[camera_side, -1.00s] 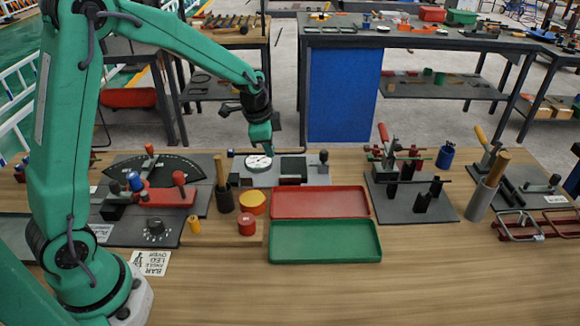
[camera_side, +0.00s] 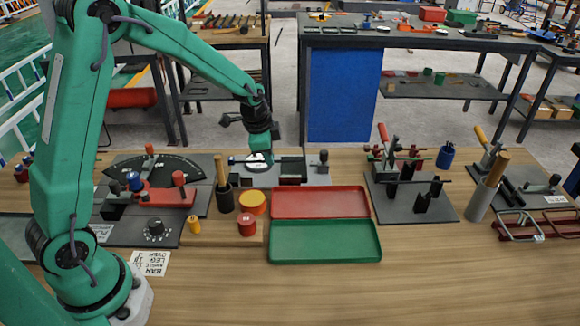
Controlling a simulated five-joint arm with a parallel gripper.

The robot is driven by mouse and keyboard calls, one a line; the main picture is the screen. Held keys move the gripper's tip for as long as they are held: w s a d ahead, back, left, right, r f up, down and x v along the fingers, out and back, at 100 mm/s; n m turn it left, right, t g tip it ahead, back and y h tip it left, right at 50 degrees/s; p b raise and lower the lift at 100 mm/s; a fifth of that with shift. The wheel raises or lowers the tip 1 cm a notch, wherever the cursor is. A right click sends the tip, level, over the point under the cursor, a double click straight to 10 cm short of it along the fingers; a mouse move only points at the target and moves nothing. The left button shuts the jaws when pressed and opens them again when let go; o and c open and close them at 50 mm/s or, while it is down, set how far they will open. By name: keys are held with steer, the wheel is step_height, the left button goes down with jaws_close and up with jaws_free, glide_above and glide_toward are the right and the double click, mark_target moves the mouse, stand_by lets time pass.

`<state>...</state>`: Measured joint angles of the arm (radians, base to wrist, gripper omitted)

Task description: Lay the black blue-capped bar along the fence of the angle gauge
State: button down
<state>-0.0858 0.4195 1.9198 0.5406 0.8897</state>
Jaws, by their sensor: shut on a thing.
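My gripper (camera_side: 260,162) is low over the plate with the white dial (camera_side: 258,157), behind the red tray. It is shut on what appears to be the black blue-capped bar; a small blue end (camera_side: 231,160) shows just left of it, and my gripper and the fixture hide most of the bar. The angle gauge (camera_side: 205,170) is a dark plate at the left with a black scale arc. A red fence (camera_side: 168,198) with a red knob lies across its front part, and a blue knob stands at the fence's left.
A red tray (camera_side: 320,190) and a green tray (camera_side: 325,259) lie in front of the dial plate. A cup with a wooden handle (camera_side: 223,200) and yellow and red pots stand between the angle gauge and the trays. A clamp fixture (camera_side: 408,213) stands right. The front bench is clear.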

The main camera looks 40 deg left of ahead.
steer(key=shift+f, duration=2.2)
steer(key=shift+f, duration=0.15)
steer(key=shift+s+d, duration=0.2)
steer(key=c, duration=1.5)
jaws_free()
steer(key=v, duration=0.8)
